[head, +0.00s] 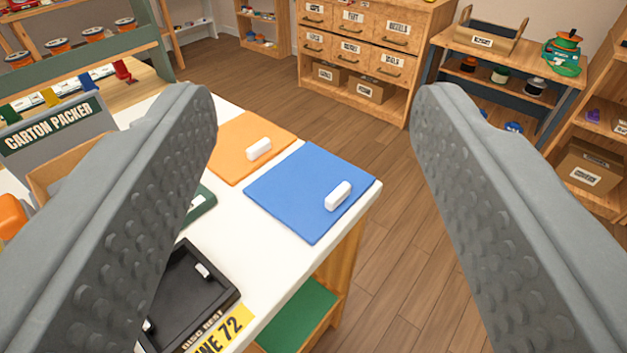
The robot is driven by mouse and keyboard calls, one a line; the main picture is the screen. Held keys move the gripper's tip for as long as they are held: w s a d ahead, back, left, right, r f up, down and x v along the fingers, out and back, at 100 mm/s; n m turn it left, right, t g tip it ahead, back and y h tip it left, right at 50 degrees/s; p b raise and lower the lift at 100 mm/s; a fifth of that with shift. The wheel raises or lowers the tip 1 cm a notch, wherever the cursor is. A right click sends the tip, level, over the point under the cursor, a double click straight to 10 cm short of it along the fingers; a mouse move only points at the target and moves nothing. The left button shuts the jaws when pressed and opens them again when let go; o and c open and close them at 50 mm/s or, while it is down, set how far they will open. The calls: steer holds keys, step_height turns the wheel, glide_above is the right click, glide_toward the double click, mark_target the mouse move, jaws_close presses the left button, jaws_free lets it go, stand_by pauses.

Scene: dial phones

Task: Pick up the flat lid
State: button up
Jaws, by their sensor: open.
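My gripper (315,105) is open and empty. Its two grey, studded fingers frame the view at left and right. A thin flat blue square (300,195) with a white block-like grip lies on the white table's right corner, seen between the fingers. A similar flat orange square (240,150) with a white grip lies beyond it, partly behind the left finger. Both look like flat lids; I cannot tell which one the task names. The fingers appear apart from both.
The white table (262,270) holds a black tray (215,290) marked "DISC REST", a dark green piece (203,205) mostly hidden by the left finger, and a "CARTON PACKER" sign (48,137). Wooden floor (385,240) is clear to the right. Drawers (355,45) and shelves stand behind.

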steer(key=shift+c, duration=1.1)
steer(key=m+g+y, duration=0.3)
steer(key=m+g, duration=0.5)
steer(key=g, duration=1.3)
glide_above(335, 195)
steer(key=w+d, duration=0.4)
steer(key=w, duration=0.1)
step_height(335, 195, down, 10)
steer(key=x, duration=1.6)
steer(key=shift+w+d+f, duration=0.1)
steer(key=shift+d+f, duration=0.05)
steer(key=shift+f, duration=0.35)
jaws_close()
